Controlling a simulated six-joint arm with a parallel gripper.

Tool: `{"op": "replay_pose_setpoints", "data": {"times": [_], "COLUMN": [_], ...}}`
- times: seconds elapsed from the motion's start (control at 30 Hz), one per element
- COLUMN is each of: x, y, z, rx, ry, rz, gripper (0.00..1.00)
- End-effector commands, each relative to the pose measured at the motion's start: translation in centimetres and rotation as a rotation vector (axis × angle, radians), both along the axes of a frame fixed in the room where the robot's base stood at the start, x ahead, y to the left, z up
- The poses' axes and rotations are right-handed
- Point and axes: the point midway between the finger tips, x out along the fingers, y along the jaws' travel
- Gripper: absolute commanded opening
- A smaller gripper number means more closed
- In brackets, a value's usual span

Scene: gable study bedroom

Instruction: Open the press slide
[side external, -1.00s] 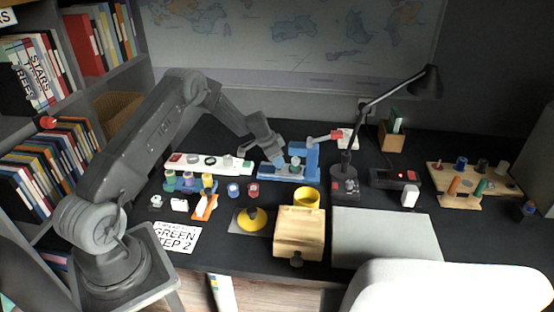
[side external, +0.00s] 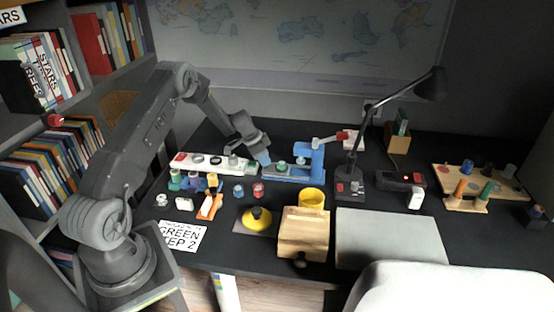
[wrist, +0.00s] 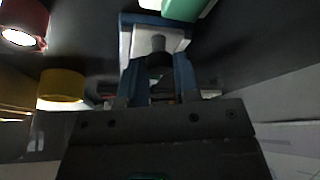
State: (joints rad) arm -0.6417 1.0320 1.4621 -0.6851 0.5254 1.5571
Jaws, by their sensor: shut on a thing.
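The blue press (side external: 317,162) stands at the back middle of the desk, with its lever to the upper right. Its light grey slide extends to the left and carries a green round piece (side external: 282,168). My gripper (side external: 264,160) is at the slide's left end. In the wrist view the slide (wrist: 155,38) shows as a pale block with a stubby handle (wrist: 158,48). My two blue fingers (wrist: 157,80) flank that handle, shut on it. The green piece (wrist: 183,8) is cut by the top edge there. The fingers' exact contact is dark and partly hidden.
A white strip (side external: 240,166) with round pieces lies just left of the press. A black lamp (side external: 352,170) stands close on the right. A yellow ring (side external: 312,198), a wooden box (side external: 303,233) and small coloured cylinders are in front. A grey mat (side external: 390,238) lies front right.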

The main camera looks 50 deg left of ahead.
Motion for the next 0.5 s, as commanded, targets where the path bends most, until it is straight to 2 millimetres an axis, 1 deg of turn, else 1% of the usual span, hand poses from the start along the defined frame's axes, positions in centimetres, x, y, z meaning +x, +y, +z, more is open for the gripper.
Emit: {"op": "replay_pose_setpoints", "data": {"times": [0.03,0.1,0.37,0.4,0.5], "x": [-0.47,-0.78,-0.81,-0.81,-0.81], "y": [0.59,0.89,0.94,0.94,0.91], "z": [0.05,0.07,0.09,0.09,0.08], "rx": [0.001,0.002,0.002,0.002,0.002], "ry": [-0.002,-0.003,-0.003,-0.003,-0.003], "rz": [0.006,0.004,0.002,0.002,0.002], "gripper": [0.0,0.0,0.0,0.3,0.39]}}
